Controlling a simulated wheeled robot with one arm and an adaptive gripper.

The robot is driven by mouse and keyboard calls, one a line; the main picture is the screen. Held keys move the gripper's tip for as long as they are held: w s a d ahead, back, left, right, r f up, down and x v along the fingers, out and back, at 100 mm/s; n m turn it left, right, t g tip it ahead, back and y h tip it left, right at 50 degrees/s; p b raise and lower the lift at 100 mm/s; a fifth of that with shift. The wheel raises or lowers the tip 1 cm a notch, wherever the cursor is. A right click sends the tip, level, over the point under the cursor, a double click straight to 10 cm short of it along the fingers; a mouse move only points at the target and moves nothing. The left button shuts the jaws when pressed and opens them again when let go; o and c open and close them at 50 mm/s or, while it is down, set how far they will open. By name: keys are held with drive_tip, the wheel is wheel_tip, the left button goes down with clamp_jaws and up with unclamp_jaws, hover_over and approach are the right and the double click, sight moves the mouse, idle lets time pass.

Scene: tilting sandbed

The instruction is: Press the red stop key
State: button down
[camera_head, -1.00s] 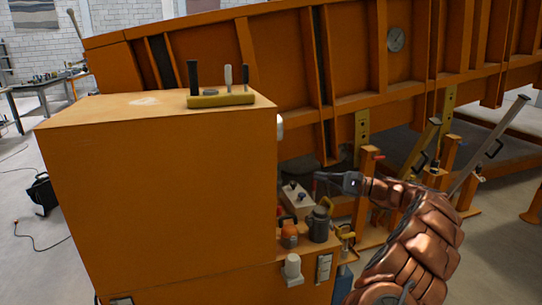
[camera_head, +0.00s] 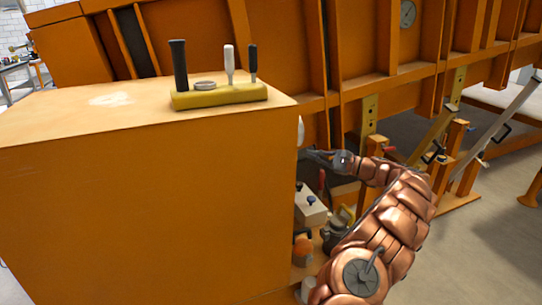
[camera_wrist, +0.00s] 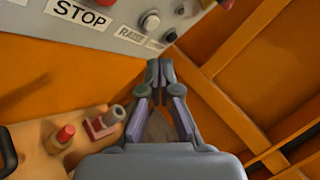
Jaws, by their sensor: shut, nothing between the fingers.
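The red stop key (camera_wrist: 103,2) shows only in part at the top edge of the wrist view, above a white STOP label (camera_wrist: 82,15) on a grey panel (camera_wrist: 120,18). My gripper (camera_wrist: 159,66) is shut and empty in that view, below and to the right of the key and apart from it in the picture. In the head view my gripper (camera_head: 312,155) reaches along the right side of the orange cabinet (camera_head: 150,180). The key and panel face are hidden in the head view.
A shelf below holds a red-capped item (camera_wrist: 63,135) and other small things. A yellow tool holder (camera_head: 218,95) stands on the cabinet. Orange beams (camera_head: 285,60) rise behind.

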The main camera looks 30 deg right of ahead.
drive_tip(key=shift+s+d, duration=0.1)
drive_tip(key=shift+d, duration=0.1)
drive_tip(key=shift+a, duration=0.15)
drive_tip(key=a+b, duration=0.4)
drive_tip(key=a, duration=0.4)
drive_tip(key=shift+w+a+b, duration=0.3)
drive_tip(key=shift+w, duration=0.1)
drive_tip(key=shift+a, duration=0.1)
idle(1.3)
drive_tip(key=shift+a, duration=0.3)
drive_tip(key=shift+a, duration=0.5)
idle(1.2)
drive_tip(key=shift+d, duration=0.9)
